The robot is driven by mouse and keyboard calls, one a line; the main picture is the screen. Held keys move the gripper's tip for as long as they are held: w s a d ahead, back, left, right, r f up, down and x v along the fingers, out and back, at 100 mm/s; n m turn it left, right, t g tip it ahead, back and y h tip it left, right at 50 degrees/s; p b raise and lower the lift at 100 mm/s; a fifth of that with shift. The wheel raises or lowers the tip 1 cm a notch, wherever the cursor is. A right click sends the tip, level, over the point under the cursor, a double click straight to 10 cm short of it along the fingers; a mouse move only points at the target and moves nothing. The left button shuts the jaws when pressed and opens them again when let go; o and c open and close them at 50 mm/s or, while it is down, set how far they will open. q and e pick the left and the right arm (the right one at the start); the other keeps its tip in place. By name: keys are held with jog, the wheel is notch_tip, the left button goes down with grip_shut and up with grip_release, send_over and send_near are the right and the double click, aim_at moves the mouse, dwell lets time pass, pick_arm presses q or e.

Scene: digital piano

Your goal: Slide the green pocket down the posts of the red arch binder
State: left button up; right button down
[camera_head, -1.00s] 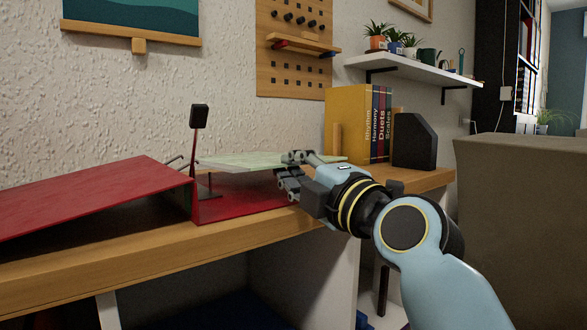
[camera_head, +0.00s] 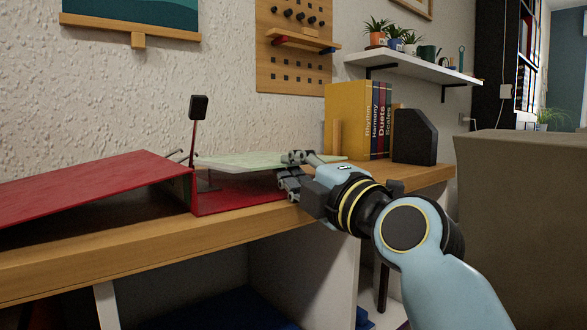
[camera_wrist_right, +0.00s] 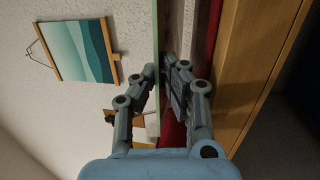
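The red arch binder (camera_head: 95,190) lies open on the desk, its one cover raised at the left. Metal posts (camera_head: 180,156) show only in part behind the cover's edge, beside an upright lever (camera_head: 197,135) with a black tip. The green pocket (camera_head: 235,161) lies nearly flat above the binder's red inside, its left edge near the posts. I cannot tell whether the posts pass through its holes. My right gripper (camera_head: 291,175) is shut on the pocket's right part; in the right wrist view its fingers (camera_wrist_right: 162,80) flank the thin green sheet (camera_wrist_right: 157,35). My left gripper is out of view.
Yellow and dark books (camera_head: 358,120) and a black speaker (camera_head: 414,135) stand at the desk's back right. A pegboard (camera_head: 293,60) and white shelf (camera_head: 410,68) hang above. The wooden desk edge (camera_head: 130,255) runs along the front.

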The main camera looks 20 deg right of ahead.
jog(key=c, duration=1.4)
grip_release()
jog(key=shift+a, duration=0.1)
jog(key=shift+c, duration=0.2)
jog(key=shift+o, duration=0.2)
jog(key=shift+f, duration=0.15)
jog(key=shift+f, duration=0.1)
